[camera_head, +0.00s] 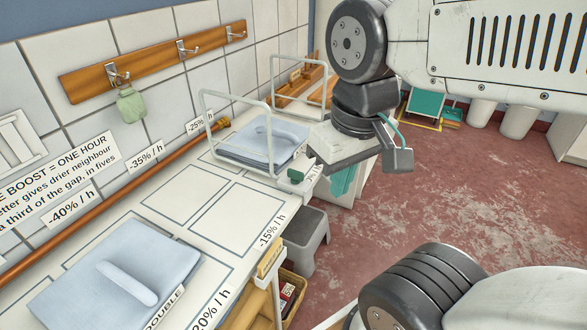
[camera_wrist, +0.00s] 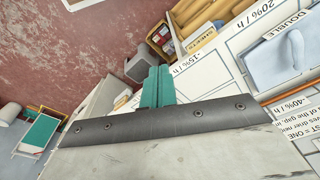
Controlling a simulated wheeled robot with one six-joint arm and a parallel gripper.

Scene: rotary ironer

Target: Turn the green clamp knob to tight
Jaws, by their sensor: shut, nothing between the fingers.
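A small dark green knob (camera_head: 296,176) shows at the front edge of the white worktop, beside the wire frame; it looks like the clamp knob. Its setting is too small to read. My gripper (camera_head: 341,181) hangs off the worktop's edge, to the right of the knob, and looks apart from it. Its teal fingers are together and empty, partly hidden by the wrist. In the wrist view the closed fingers (camera_wrist: 156,86) point past the worktop's edge; I cannot make out the knob there.
Folded blue cloth (camera_head: 262,143) lies within the wire frame (camera_head: 202,118), and another folded blue cloth (camera_head: 115,280) lies nearer on the worktop (camera_head: 165,205). A grey stool (camera_head: 308,240) stands below the edge. Red floor (camera_head: 440,200) to the right is open.

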